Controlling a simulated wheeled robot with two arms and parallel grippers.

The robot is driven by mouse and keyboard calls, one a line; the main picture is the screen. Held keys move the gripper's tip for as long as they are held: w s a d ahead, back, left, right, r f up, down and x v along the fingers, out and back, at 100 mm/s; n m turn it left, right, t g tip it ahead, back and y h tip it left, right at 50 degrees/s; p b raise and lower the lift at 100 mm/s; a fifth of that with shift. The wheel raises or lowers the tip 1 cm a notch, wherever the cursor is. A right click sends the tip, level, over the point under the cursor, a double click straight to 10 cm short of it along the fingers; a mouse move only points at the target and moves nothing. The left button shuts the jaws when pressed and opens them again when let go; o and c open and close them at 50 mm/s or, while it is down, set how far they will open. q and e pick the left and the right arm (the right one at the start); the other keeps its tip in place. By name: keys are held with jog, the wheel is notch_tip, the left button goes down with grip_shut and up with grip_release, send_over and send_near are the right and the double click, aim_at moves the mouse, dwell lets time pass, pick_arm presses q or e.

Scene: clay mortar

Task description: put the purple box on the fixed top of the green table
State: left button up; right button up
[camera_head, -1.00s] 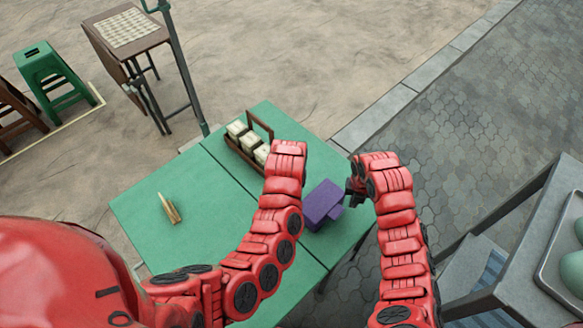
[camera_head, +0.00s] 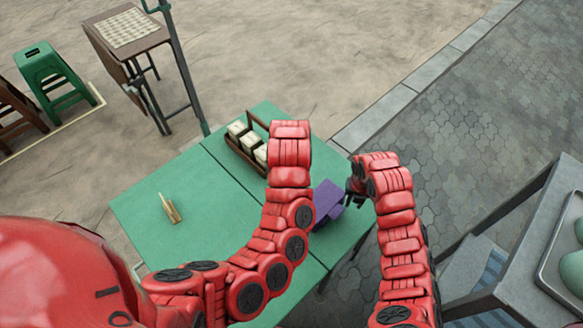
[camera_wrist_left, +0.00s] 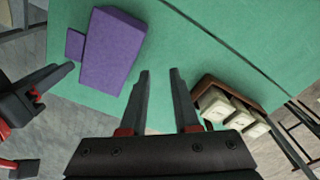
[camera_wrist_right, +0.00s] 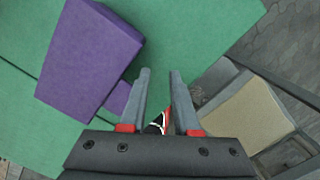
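The purple box (camera_head: 325,201) lies near the right edge of the green table (camera_head: 180,228), on the section right of the seam; my left arm partly covers it. A smaller purple block sits against its side. In the left wrist view the box (camera_wrist_left: 112,50) is left of my left gripper (camera_wrist_left: 160,72), which is open and empty. In the right wrist view the box (camera_wrist_right: 90,58) is left of my right gripper (camera_wrist_right: 160,72), which is open and empty. My right gripper (camera_head: 354,188) is just beyond the table's right edge. The head view hides the left fingers.
A wooden rack (camera_head: 238,153) with several cream blocks stands at the table's back. A small wooden item (camera_head: 169,208) stands on the left section, which is otherwise clear. A grey table (camera_head: 535,235) with a tray is at right. A post (camera_head: 182,70) rises behind.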

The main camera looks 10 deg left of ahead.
pick_arm(q)
notch_tip(320, 180, up, 4)
jog(key=shift+s, duration=0.15)
pick_arm(e)
notch_tip(320, 180, up, 8)
jog(key=shift+s+f, duration=0.25)
dwell(0.7)
